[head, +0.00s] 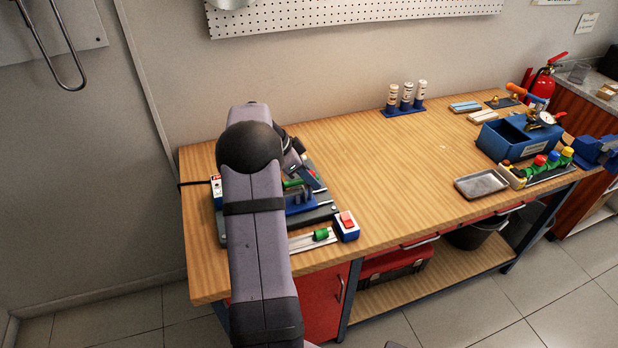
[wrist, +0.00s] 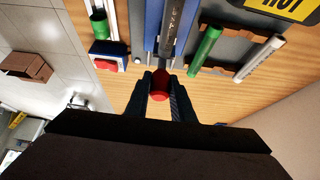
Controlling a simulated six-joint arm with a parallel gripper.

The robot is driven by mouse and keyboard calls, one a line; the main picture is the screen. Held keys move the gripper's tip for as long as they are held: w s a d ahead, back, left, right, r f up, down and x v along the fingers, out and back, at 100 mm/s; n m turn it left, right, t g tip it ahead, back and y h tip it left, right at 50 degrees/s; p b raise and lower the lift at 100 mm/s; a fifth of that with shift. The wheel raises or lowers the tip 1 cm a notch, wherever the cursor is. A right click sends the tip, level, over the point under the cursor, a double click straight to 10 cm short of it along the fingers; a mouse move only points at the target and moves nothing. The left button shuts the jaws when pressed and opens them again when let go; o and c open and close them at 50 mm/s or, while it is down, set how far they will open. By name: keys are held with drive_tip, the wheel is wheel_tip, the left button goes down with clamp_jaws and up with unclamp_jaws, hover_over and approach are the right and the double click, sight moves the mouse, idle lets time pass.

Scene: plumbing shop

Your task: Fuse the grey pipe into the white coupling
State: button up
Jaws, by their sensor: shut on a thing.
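In the wrist view, my gripper (wrist: 160,78) is shut on a red rounded piece (wrist: 159,94). A dark grey bar with lettering (wrist: 172,30) lies in line just beyond the red piece, over a blue holder (wrist: 152,30); it looks like the grey pipe, and I cannot tell whether it joins the red piece. I cannot make out the white coupling for certain; a whitish tube (wrist: 260,58) lies in a dark rack at the right. In the head view, my arm hides the gripper tip and much of the blue fixture (head: 300,205).
A green cylinder (wrist: 205,48) lies beside the bar. A red-topped switch box (head: 346,226) stands at the front edge, near a rail with a green piece (head: 321,235). A metal tray (head: 482,185) and blue bin (head: 505,138) stand right. The bench middle is clear.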

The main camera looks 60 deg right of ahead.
drive_tip(key=shift+s+d, duration=1.4)
drive_tip(key=o, duration=0.9)
wheel_tip(320, 180, up, 8)
drive_tip(key=p, duration=0.3)
